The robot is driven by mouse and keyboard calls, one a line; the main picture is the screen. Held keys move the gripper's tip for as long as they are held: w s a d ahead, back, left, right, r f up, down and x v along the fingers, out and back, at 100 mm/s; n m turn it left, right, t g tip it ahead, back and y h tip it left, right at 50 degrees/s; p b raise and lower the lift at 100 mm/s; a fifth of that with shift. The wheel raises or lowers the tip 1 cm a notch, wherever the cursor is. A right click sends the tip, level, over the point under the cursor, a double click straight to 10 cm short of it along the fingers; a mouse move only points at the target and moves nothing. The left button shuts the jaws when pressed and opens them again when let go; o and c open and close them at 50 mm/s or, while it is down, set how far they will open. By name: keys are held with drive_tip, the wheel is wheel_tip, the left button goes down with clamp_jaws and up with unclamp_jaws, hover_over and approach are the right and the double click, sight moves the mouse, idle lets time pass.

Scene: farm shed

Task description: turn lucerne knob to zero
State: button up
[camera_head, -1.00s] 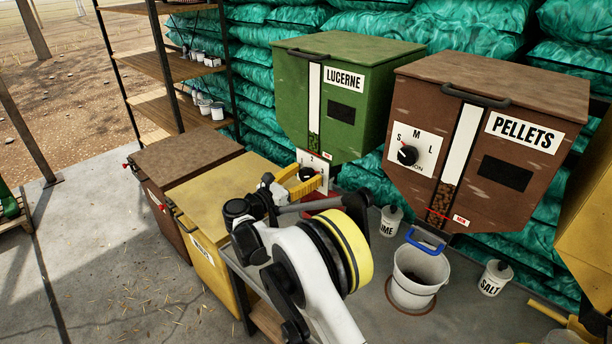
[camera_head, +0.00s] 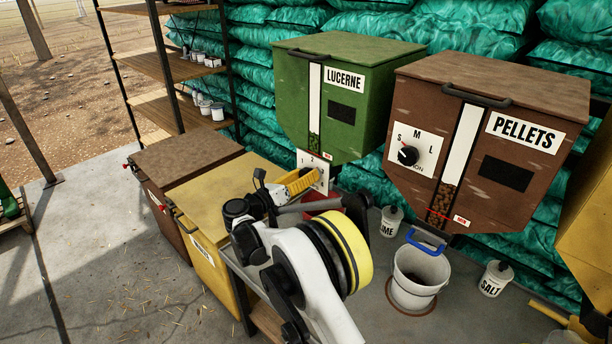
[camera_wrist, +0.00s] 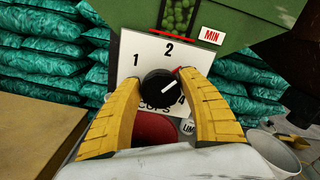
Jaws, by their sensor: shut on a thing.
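The green lucerne hopper (camera_head: 335,100) carries a white dial plate (camera_head: 307,158) under its body. In the wrist view the plate (camera_wrist: 150,52) shows 1, 2, part of a 4 and the word CUPS. Its black lucerne knob (camera_wrist: 157,90) sits between the yellow fingers of my gripper (camera_wrist: 160,97), which is shut on it. The knob's white mark slants up and right, to the right of the 2. The rest of the scale is hidden behind the fingers. In the head view my gripper (camera_head: 318,182) covers the knob.
The brown pellets hopper (camera_head: 480,150) with its own knob (camera_head: 408,154) stands to the right. A white bucket (camera_head: 415,282) is below it. A red container (camera_head: 325,202) lies under the lucerne dial, beside my arm. Yellow (camera_head: 215,190) and brown (camera_head: 180,155) bins stand left.

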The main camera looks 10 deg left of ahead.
drive_tip(key=n, duration=0.7)
drive_tip(key=shift+w+a+f, duration=0.1)
drive_tip(key=n, duration=0.4)
drive_tip(key=shift+f, duration=0.1)
drive_tip(key=n, duration=0.4)
drive_tip(key=shift+f, duration=0.1)
drive_tip(key=n, duration=0.8)
drive_tip(key=shift+f+n+b, duration=0.1)
drive_tip(key=shift+n+b, duration=0.2)
drive_tip(key=n, duration=0.3)
drive_tip(key=shift+n, duration=0.3)
drive_tip(key=shift+d+n, duration=0.2)
drive_tip(key=shift+n, duration=1.7)
drive_tip(key=shift+f, duration=0.1)
